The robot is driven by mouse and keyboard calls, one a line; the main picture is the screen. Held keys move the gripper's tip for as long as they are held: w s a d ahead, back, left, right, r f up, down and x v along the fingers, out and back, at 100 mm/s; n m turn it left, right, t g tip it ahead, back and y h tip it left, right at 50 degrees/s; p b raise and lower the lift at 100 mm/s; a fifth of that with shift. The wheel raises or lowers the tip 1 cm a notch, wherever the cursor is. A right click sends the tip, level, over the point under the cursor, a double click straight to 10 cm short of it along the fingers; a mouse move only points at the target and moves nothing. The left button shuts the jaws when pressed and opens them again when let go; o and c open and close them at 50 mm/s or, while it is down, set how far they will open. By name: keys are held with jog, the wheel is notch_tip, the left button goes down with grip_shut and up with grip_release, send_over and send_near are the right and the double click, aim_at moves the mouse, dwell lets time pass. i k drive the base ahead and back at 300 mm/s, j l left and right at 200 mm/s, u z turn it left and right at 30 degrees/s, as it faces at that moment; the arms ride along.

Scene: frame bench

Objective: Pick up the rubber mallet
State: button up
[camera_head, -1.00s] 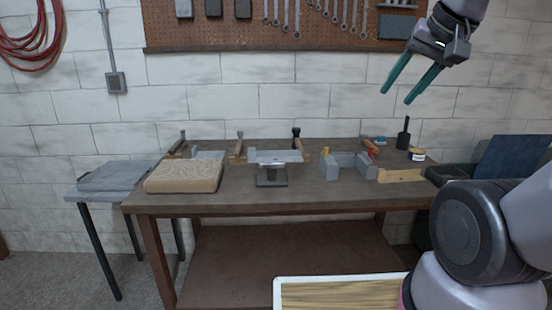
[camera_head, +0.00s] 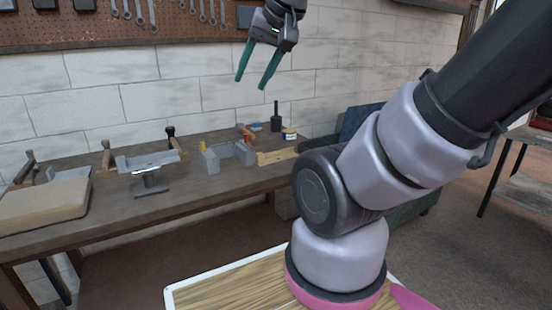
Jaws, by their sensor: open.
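My gripper (camera_head: 251,84) hangs high above the back of the workbench, its two green fingers apart and empty, pointing down and to the left. A black upright tool (camera_head: 276,122) with a thin handle and a wider base stands at the back right of the bench. It may be the rubber mallet, but it is too small to be sure. Another dark-topped tool (camera_head: 171,133) stands farther left, behind a grey metal stand, its lower part hidden. My gripper is well above both and touches neither.
The workbench (camera_head: 215,190) also bears a tan slab (camera_head: 42,205), a grey metal stand (camera_head: 150,182), a grey block fixture (camera_head: 228,153), a light wooden piece (camera_head: 277,156) and a small jar (camera_head: 289,134). A pegboard with wrenches hangs behind. The front bench strip is clear.

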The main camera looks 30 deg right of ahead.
aim_at(175, 144)
jog(key=i+j, duration=0.1)
jog(key=i, duration=1.2)
jog(key=j+u, duration=0.05)
jog(key=j, duration=0.05)
